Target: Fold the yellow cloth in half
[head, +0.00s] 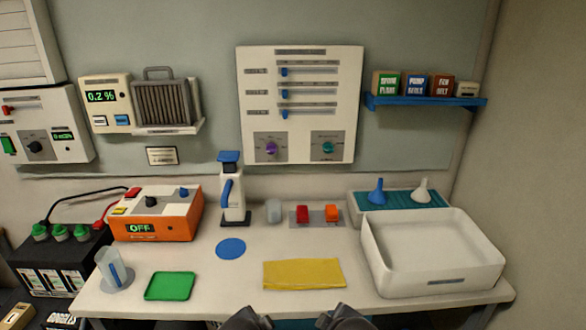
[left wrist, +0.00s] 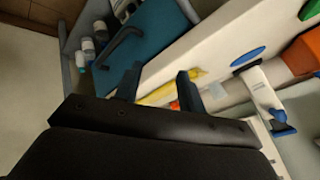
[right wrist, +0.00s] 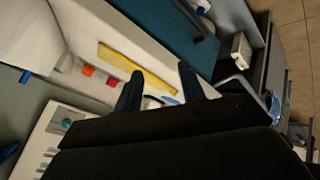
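The yellow cloth (head: 304,274) lies flat on the white worktop near its front edge, as a wide, shallow rectangle. It also shows as a yellow strip in the left wrist view (left wrist: 172,89), partly behind a finger, and in the right wrist view (right wrist: 134,68). I cannot tell how many layers it has. My left gripper (left wrist: 159,74) is open and empty. My right gripper (right wrist: 158,73) is open and empty. In the head view both show only at the bottom edge, in front of the worktop and apart from the cloth.
A green tray (head: 170,286) and a blue disc (head: 231,248) lie left of the cloth. A large white basin (head: 376,262) stands close on its right. The worktop (head: 228,285) around the cloth is clear.

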